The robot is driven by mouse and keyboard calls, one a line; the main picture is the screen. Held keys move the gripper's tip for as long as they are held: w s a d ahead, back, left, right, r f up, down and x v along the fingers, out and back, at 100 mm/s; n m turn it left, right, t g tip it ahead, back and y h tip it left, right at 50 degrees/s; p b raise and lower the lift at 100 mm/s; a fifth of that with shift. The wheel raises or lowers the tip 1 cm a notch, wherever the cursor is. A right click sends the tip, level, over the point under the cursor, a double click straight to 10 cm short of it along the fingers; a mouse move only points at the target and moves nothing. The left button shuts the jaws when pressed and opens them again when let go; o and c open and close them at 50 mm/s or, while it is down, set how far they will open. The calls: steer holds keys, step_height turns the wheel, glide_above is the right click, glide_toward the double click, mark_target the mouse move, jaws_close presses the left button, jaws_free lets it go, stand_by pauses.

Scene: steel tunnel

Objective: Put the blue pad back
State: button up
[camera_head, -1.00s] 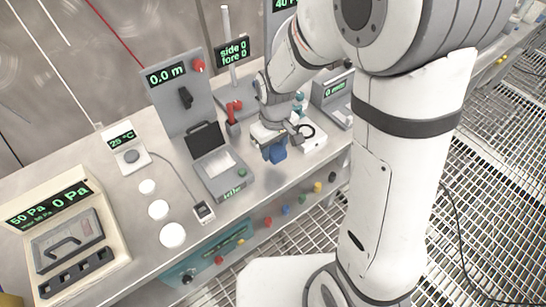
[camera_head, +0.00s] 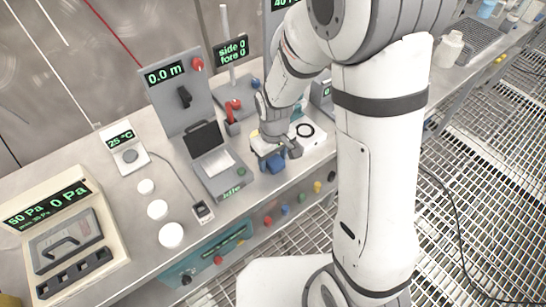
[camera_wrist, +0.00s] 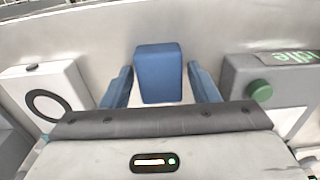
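The blue pad (camera_wrist: 158,75), a blue block, stands between the two blue fingers of my gripper (camera_wrist: 160,85) in the wrist view. A narrow strip of bench shows between the pad and the right finger. The left finger is very close to the pad's edge. The fingers look open around it. In the head view my gripper (camera_head: 272,158) is low over the bench near its front edge, and the blue at its tip mixes fingers and pad. I cannot tell whether the pad rests on the bench.
A grey device marked idle (camera_head: 213,165) stands left of my gripper; its green button (camera_wrist: 261,90) shows in the wrist view. A white box with a black ring (camera_head: 310,143) stands close on the right. The steel bench's front edge is near.

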mark_target(274, 159)
steer(key=shift+o, duration=0.6)
steer(key=shift+r, duration=0.1)
steer(key=shift+r+p, duration=0.25)
steer(key=shift+p, duration=0.05)
step_height(274, 159, up, 11)
steer(key=s+d+r+m+t, duration=0.2)
steer(key=s+d+r+m, duration=0.4)
steer(key=s+d, duration=0.6)
step_height(274, 159, up, 2)
steer(key=shift+s+d+r+m, duration=0.1)
steer(key=shift+s+d+m, duration=0.1)
steer(key=shift+m, duration=0.2)
steer(key=shift+c, duration=0.4)
